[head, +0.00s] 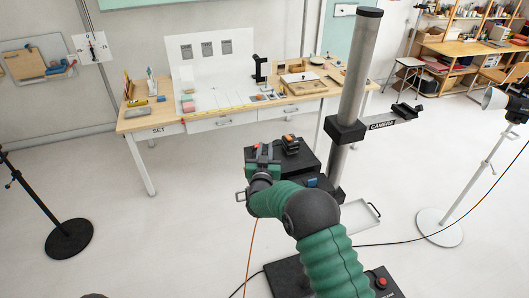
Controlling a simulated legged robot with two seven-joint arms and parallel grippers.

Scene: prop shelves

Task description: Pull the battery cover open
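My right arm, with green sleeves, reaches up from the bottom of the head view. Its gripper (264,154) is over the left part of a black stand top (309,163). A small black and orange device (290,144) sits on that top, just right of the gripper; the two look apart. The device is too small to tell which part of it is a battery cover. The gripper's fingers are too small and partly covered to tell open from shut. My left gripper is not in view.
A grey column (358,70) with a black clamp and a CAMERA-labelled arm (386,122) stands close on the right. A wooden work table (160,115) is behind. A white tray (357,216) lies right of my arm. Cables cross the floor; open floor lies left.

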